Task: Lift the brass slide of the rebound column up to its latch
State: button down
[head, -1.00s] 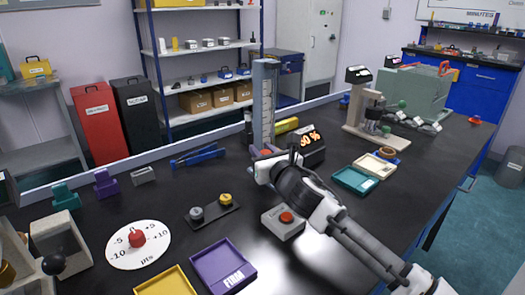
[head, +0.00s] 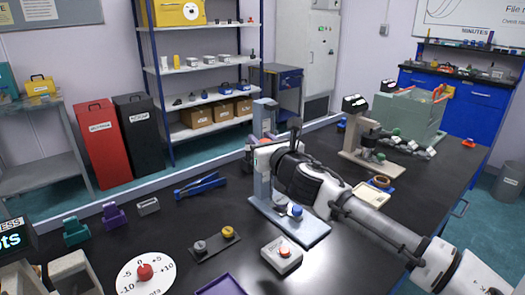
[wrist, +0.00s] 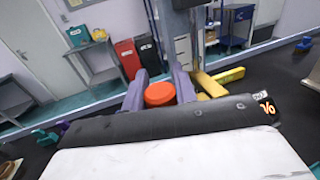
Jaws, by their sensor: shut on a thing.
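The rebound column (head: 264,185) is a grey-blue upright on a pale blue base plate (head: 312,236). My gripper (head: 252,150) is at the column's upper part, well above the base. In the wrist view its two grey fingers (wrist: 158,92) stand either side of an orange-red round knob (wrist: 160,94), and they are shut on it. A brass-yellow part (wrist: 208,85), apparently the slide, shows beside the column just right of the fingers. The latch cannot be made out; my gripper and arm hide much of the column's upper part in the head view.
A small blue knob (head: 295,210) sits on the base plate. A grey box with an orange button (head: 283,256) stands in front. A dark tray with two small weights (head: 214,245) and blue tongs (head: 200,186) lie left. Bare black bench lies between them.

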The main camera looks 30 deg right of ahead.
notch_tip(320, 180, up, 7)
jog(key=p, duration=0.3)
jog(key=shift+r, duration=0.15)
jog(key=c, duration=1.1)
grip_release()
jog(key=shift+f, duration=0.25)
